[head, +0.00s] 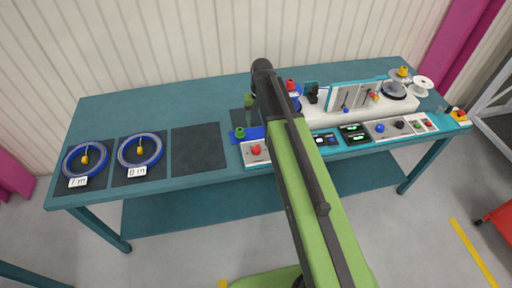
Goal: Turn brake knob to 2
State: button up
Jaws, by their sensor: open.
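A control panel (389,134) on the right part of the bench carries a blue knob (380,128) and a black knob (399,124). I cannot tell which one is the brake knob. Any scale marks or numbers there are too small to read. My green arm rises from the bottom and crosses the middle of the head view, left of this panel.
The teal bench holds two blue reels on dark mats, labelled 7 m (78,182) and 8 m (137,172). A third mat (198,148) is empty. A red button box (255,152) sits beside my arm. A white spool (422,83) stands at the far right.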

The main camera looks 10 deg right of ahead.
aim_at(257, 148)
jog(key=f+b, duration=1)
jog(key=f, duration=0.1)
jog(key=f+b, duration=0.5)
jog(key=shift+a+f+b, duration=0.25)
jog(key=shift+a+b, duration=0.05)
jog(key=shift+a, duration=0.05)
jog(key=shift+r, duration=0.1)
grip_shut()
jog(key=m, duration=0.6)
jog(key=shift+a, duration=0.1)
jog(key=m, duration=0.5)
jog(key=shift+m, duration=0.3)
